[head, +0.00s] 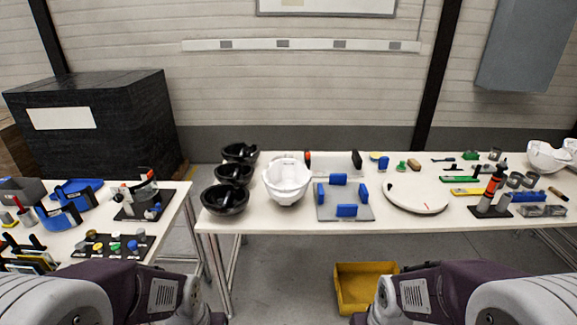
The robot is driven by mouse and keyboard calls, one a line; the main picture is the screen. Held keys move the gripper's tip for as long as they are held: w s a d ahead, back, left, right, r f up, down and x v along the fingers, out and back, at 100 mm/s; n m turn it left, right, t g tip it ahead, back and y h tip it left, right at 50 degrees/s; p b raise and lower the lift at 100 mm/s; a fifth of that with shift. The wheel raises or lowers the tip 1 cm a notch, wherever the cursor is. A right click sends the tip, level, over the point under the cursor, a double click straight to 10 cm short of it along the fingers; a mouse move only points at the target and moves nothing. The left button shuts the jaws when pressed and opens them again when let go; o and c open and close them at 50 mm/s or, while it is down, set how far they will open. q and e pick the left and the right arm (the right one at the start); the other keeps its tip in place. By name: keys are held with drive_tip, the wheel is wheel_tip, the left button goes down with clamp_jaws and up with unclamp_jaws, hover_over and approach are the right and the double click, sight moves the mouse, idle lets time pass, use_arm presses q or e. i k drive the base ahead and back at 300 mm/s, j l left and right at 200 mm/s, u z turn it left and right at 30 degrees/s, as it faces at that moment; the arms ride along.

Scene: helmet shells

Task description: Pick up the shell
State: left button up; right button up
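A white shell (287,180) sits on the left part of the long table, shaped like a bowl. Three black shells (224,199) stand in a column just left of it, at the table's left end. More white shells (547,157) are at the far right end of the table. My two arms come in at the bottom left and bottom right, well short of the table. Neither gripper shows in the head view, so whether they are open or shut is hidden.
A grey plate with blue blocks (346,210) lies right of the white shell, then a round white disc (415,194). A side table (95,215) with tools stands at the left. A yellow bin (364,288) is on the floor. A gap separates the tables.

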sight(286, 180)
drive_tip(key=i+j, duration=0.4)
drive_tip(key=i, duration=0.15)
drive_tip(key=i+j, duration=0.85)
drive_tip(key=i, duration=0.25)
